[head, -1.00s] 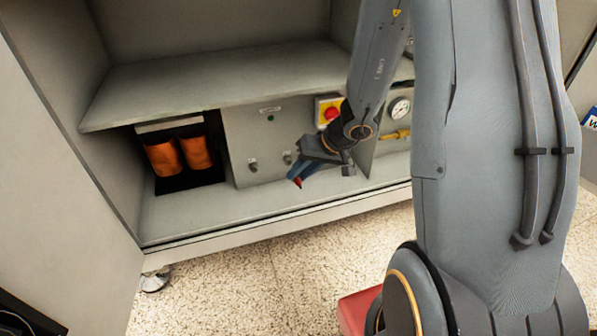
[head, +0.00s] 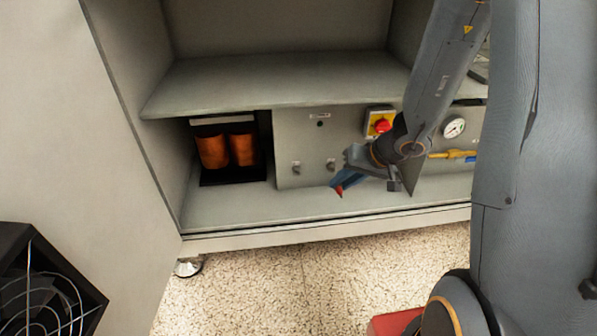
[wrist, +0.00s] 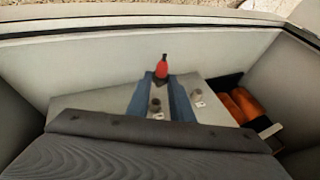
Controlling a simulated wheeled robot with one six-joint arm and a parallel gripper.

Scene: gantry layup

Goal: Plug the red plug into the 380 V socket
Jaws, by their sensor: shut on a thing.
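My gripper (head: 345,183) is shut on the red plug (head: 339,191), low in the cabinet in front of the grey panel. In the wrist view the red plug (wrist: 162,68) with its dark tip sits between the ends of the two blue fingers (wrist: 162,88). Two small round sockets are on the panel: a left one (head: 296,168) and a right one (head: 331,166). Both also show in the wrist view, one between the fingers (wrist: 155,105) and one beside them (wrist: 196,97). The plug is apart from both. Their labels are too small to read.
A shelf (head: 270,85) overhangs the panel (head: 290,140). Two orange coils (head: 227,150) stand left of it. A red button on yellow (head: 382,125), a gauge (head: 453,126) and a yellow valve handle (head: 452,155) are to the right. The cabinet floor (head: 250,205) is clear.

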